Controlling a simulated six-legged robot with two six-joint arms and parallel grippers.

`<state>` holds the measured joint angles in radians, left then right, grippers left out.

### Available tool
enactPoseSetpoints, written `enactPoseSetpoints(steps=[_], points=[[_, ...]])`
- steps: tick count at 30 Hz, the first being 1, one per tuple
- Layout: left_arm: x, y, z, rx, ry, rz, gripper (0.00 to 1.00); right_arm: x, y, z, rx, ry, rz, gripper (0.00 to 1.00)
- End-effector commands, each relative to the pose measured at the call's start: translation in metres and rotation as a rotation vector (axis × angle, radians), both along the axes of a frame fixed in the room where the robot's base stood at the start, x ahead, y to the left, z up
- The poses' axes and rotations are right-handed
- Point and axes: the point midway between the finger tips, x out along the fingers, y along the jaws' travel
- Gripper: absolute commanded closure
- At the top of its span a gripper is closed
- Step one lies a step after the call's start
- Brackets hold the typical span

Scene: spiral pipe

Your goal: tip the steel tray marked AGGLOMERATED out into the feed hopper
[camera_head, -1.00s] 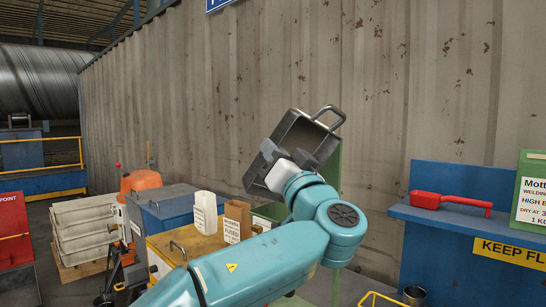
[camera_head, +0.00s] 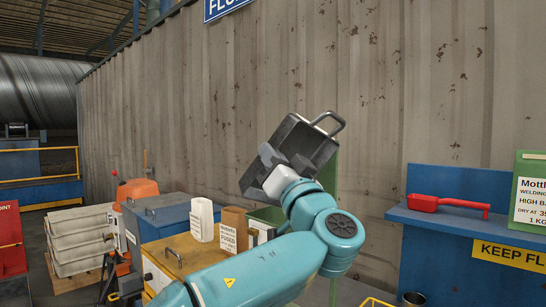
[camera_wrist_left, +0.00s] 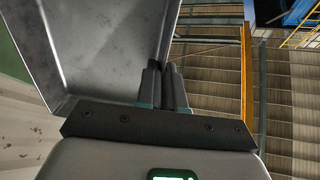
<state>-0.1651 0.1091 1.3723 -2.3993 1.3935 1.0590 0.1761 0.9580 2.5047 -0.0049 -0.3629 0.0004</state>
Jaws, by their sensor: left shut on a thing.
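My left gripper (camera_head: 285,163) is shut on the steel tray (camera_head: 312,135), and it holds the tray up in the air, steeply tilted, in the head view. A loop handle stands out at the tray's upper right end. In the left wrist view the tray (camera_wrist_left: 100,45) fills the upper left, its visible grey inner face looks bare, and the closed fingers (camera_wrist_left: 166,80) are at its lower right edge. No AGGLOMERATED marking is readable.
A white container (camera_head: 202,219) and a brown labelled box (camera_head: 233,229) stand on a yellow cabinet (camera_head: 180,255). A blue bench (camera_head: 440,222) with a red scoop (camera_head: 447,204) is at right. A corrugated wall (camera_head: 230,110) rises behind.

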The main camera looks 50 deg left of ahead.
Motion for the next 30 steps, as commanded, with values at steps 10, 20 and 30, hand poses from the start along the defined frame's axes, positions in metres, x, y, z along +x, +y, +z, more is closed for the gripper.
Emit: enactPoseSetpoints(steps=[10,20,30], points=[[0.003,0.039,0.023,-0.263,-0.002,0.067,1.0,0.0,0.0,0.064,0.0,-0.001,0.0,0.57],[0.005,0.068,0.031,-0.463,-0.003,0.115,1.0,0.0,0.0,0.112,0.0,-0.001,0.0,0.57],[0.005,0.074,0.024,-0.509,-0.003,0.124,1.0,0.0,0.0,0.116,0.0,0.0,0.0,0.57]])
